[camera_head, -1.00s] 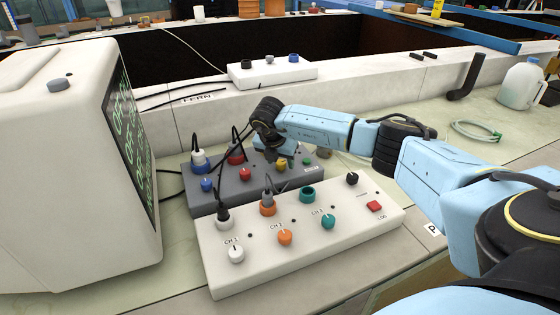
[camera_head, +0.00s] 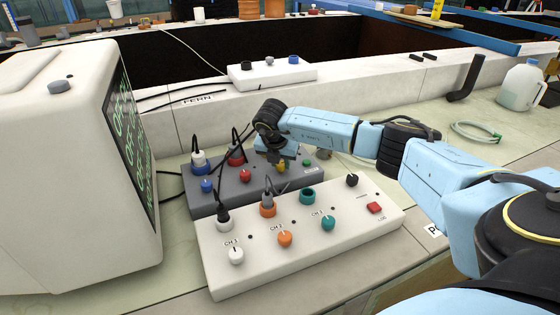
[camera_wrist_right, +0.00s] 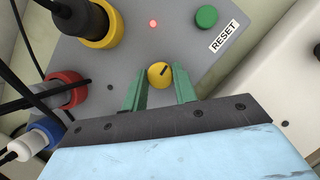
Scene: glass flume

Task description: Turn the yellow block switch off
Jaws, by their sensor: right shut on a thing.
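The yellow switch knob (camera_wrist_right: 159,74) is on the grey block (camera_wrist_right: 110,72), with a dark pointer line across its top. My right gripper (camera_wrist_right: 158,80) has its two green fingers on either side of the knob and is shut on it. In the head view the right gripper (camera_head: 281,160) reaches down onto the grey block (camera_head: 210,207), and the yellow knob is mostly hidden behind it. A small red light (camera_wrist_right: 153,23) glows on the block near a yellow-ringed socket (camera_wrist_right: 100,25) with a black plug. My left gripper is not in view.
The grey block also has a blue knob (camera_head: 207,185), a red knob (camera_head: 245,175) and a green reset button (camera_wrist_right: 206,16). Plugs with cables stand beside them. A white box (camera_head: 355,233) with several knobs lies in front. A monitor (camera_head: 60,170) stands at left.

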